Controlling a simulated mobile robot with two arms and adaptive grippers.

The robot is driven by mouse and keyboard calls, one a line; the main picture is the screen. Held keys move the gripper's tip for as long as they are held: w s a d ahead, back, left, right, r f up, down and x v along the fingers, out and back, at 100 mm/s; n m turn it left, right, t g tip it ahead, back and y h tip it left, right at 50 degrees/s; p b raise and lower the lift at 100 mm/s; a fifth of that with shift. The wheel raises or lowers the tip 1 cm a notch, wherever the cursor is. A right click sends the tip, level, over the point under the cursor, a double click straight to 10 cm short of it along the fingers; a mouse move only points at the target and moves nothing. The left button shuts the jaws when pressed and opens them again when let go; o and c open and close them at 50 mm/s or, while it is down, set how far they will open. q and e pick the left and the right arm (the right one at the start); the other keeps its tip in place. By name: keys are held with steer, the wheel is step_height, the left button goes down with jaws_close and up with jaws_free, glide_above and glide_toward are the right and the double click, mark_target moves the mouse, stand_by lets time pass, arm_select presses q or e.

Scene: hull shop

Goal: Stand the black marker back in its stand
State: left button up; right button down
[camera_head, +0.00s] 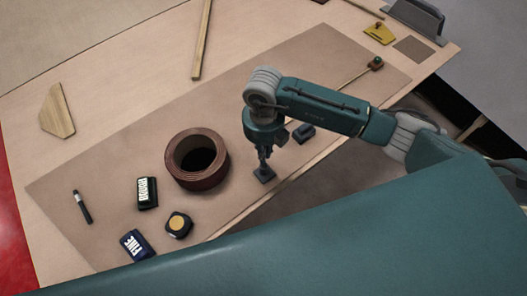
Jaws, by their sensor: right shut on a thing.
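My right gripper (264,155) points down over the near right part of the brown mat and is shut on a slim dark thing, which I take to be the black marker; the fingers hide most of it. A small square black block (264,174), which looks like the stand, sits on the mat directly below the fingertips. I cannot tell whether the marker's lower end is inside it or just above. A dark pen-like thing (82,206) with a grey band lies at the mat's left. My left gripper is not in view.
A brown ring-shaped roll (197,161) stands left of the gripper, a dark block (303,133) just right. Several small containers, one green-black (147,192), lie front left. A thin rod (352,79) lies behind my right arm. The mat's far middle is clear.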

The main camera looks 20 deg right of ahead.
steer(key=shift+f+b, duration=0.7)
steer(key=shift+b, duration=0.05)
stand_by(0.9)
steer(key=c, duration=1.8)
jaws_free()
steer(key=shift+o, duration=0.2)
step_height(320, 180, up, 12)
steer(key=shift+r, duration=0.1)
